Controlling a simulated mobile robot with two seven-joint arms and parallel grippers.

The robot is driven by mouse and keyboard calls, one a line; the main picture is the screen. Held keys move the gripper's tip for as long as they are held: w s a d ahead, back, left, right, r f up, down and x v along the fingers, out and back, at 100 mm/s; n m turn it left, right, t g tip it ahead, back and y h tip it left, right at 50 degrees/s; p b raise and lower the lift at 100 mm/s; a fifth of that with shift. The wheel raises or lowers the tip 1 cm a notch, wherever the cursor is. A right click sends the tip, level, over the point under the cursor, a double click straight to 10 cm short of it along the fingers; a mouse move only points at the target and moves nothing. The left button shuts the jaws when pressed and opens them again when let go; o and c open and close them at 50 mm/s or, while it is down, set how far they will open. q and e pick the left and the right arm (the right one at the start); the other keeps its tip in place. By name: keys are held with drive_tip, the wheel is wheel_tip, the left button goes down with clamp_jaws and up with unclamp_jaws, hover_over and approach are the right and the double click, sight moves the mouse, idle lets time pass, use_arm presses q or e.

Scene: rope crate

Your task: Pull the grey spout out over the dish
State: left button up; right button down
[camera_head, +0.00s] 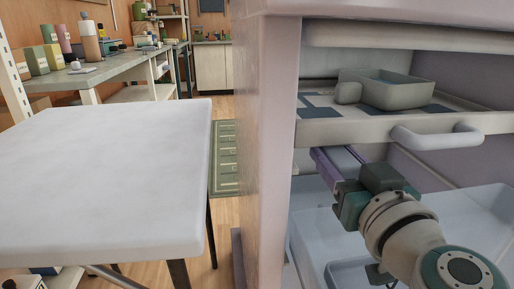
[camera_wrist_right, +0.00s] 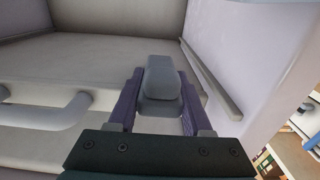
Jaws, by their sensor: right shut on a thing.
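The grey spout (camera_wrist_right: 162,78) is a rounded block between the purple fingers of my right gripper (camera_wrist_right: 160,88) in the wrist view. The gripper is shut on it. In the head view my right gripper (camera_head: 338,160) reaches into the cabinet under the drawer front, and its fingers partly hide the spout. A grey-green open dish (camera_head: 400,93) sits on the drawer above, with a small rounded block beside it. A pale blue tub (camera_head: 470,215) lies below my gripper. I cannot tell which of these is the task's dish. My left gripper is not in view.
The drawer front (camera_head: 345,132) with its bar handle (camera_head: 437,136) is just above my right gripper; the handle also shows in the wrist view (camera_wrist_right: 50,115). The cabinet's side wall (camera_head: 265,150) stands close on the left. A bare white table (camera_head: 100,170) is further left.

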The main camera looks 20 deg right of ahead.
sight(351, 175)
idle(0.8)
drive_tip(key=p+v, duration=0.1)
drive_tip(key=v, duration=0.7)
drive_tip(key=shift+s, duration=0.1)
drive_tip(key=shift+r, duration=0.1)
drive_tip(key=c, duration=0.7)
unclamp_jaws()
drive_tip(key=o, duration=0.3)
drive_tip(key=shift+s, duration=0.2)
drive_tip(key=shift+o, duration=0.4)
drive_tip(key=shift+w, duration=0.1)
